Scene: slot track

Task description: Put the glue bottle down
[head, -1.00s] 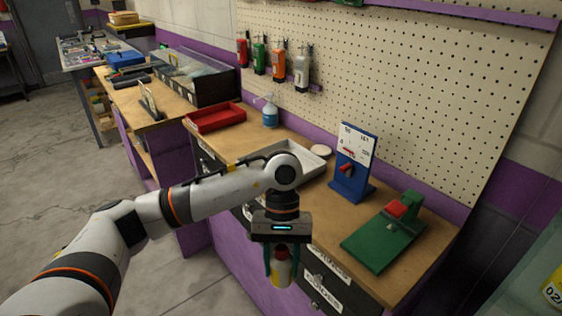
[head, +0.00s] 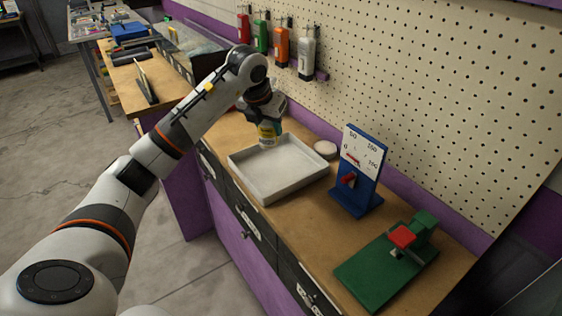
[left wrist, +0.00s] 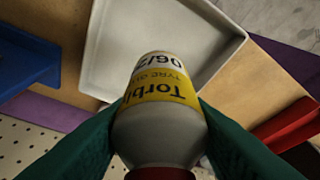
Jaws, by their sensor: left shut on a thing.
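The glue bottle (head: 267,137) is white with a yellow label and hangs from my left gripper (head: 268,122). In the left wrist view the bottle (left wrist: 160,85) shows its label lettering and a red cap close to the camera. The green fingers of the gripper press on it from both sides. In the head view the bottle is at the back left rim of the white tray (head: 276,187). In the left wrist view its base overlaps the tray (left wrist: 120,40). I cannot tell whether it touches anything. My right gripper is not in view.
A blue gauge stand (head: 355,190) and a green base with a red block (head: 385,268) stand to the right. A small round white disc (head: 325,149) lies behind the tray. A red tray (left wrist: 290,125) shows in the left wrist view. The white tray is empty.

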